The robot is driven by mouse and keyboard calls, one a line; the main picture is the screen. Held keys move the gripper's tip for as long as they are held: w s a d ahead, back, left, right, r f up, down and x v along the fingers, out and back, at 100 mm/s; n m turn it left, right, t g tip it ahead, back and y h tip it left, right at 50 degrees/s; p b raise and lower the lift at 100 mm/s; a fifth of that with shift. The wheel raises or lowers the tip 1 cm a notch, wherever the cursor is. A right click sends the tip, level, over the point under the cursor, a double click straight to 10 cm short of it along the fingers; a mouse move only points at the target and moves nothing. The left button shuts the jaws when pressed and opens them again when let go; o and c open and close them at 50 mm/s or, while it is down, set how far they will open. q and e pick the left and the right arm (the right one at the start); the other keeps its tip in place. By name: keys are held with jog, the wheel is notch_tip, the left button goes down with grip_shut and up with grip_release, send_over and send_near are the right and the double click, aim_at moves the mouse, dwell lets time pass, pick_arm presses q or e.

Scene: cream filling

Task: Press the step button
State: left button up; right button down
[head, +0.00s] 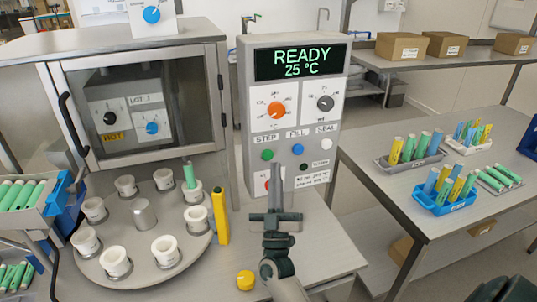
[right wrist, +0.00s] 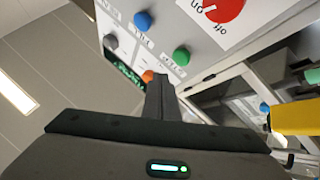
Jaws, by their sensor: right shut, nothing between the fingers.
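The step button is the green round button (head: 267,155) under the label STEP on the grey control panel (head: 247,110). It also shows in the right wrist view (right wrist: 181,56), up and right of the fingertips. My right gripper (head: 276,176) is shut and empty, pointing at the panel. In the head view its tips appear just below and slightly right of the green button. The button stays uncovered and I see a gap in the picture between them. Contact is not visible. My left gripper is not in view.
A blue button (head: 298,149) and a white button (head: 327,144) sit right of the green one. A red switch (right wrist: 222,8) is below. The display (head: 299,62) reads READY 25 °C. A round plate (head: 188,250) with white cups and a yellow upright piece (head: 221,216) stand left.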

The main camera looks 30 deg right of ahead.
jog(key=s, duration=0.2)
jog(key=shift+s+a+p, duration=0.3)
jog(key=shift+s+p, duration=0.05)
jog(key=shift+p, duration=0.05)
dwell(0.6)
